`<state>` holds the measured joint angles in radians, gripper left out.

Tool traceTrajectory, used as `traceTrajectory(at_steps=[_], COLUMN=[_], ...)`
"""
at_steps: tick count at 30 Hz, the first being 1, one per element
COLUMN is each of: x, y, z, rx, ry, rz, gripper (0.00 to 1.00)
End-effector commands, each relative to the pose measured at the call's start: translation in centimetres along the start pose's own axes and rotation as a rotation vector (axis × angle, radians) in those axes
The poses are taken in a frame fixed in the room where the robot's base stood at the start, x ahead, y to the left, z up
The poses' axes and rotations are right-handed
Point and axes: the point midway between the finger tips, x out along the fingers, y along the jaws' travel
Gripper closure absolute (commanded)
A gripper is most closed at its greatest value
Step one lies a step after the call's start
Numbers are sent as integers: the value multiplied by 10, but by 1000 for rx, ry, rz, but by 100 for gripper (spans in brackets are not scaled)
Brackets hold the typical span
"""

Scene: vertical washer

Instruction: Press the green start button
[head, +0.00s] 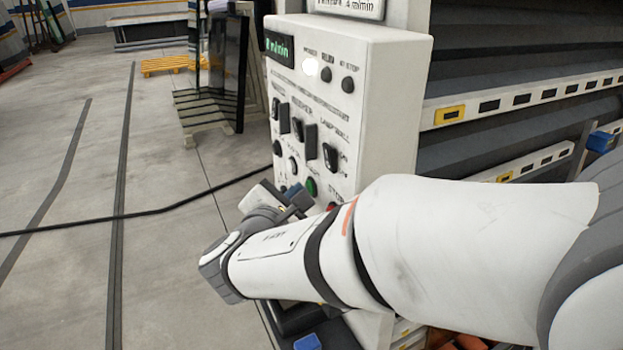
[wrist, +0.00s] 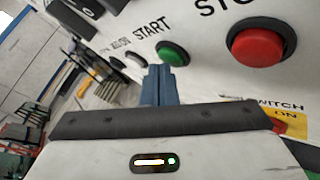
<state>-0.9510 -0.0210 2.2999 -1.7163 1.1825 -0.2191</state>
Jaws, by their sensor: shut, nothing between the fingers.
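The green start button (head: 311,187) is low on the front of the white control panel (head: 385,110). In the wrist view the green button (wrist: 170,50) has a dark ring, with the word START above it. My gripper (head: 298,198) is shut and empty, just in front of the panel beside the green button. In the wrist view the fingertips of my gripper (wrist: 164,70) overlap the lower edge of the green button. I cannot tell whether they touch it.
A larger red stop button (wrist: 258,47) is to the right of the green one. Several dark switches (head: 311,140) and knobs are above it. A yellow switch label (wrist: 291,124) is below the red button. Open concrete floor (head: 70,180) lies to the left.

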Motion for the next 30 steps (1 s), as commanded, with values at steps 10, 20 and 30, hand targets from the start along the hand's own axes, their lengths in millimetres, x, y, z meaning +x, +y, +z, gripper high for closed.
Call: traceTrajectory(at_steps=[10, 20, 30], x=[3, 2, -9], y=[-3, -2, 6], z=[2, 2, -7], rx=[0, 0, 0], ry=[-2, -1, 0], rz=[-1, -1, 0], gripper=[100, 100, 100])
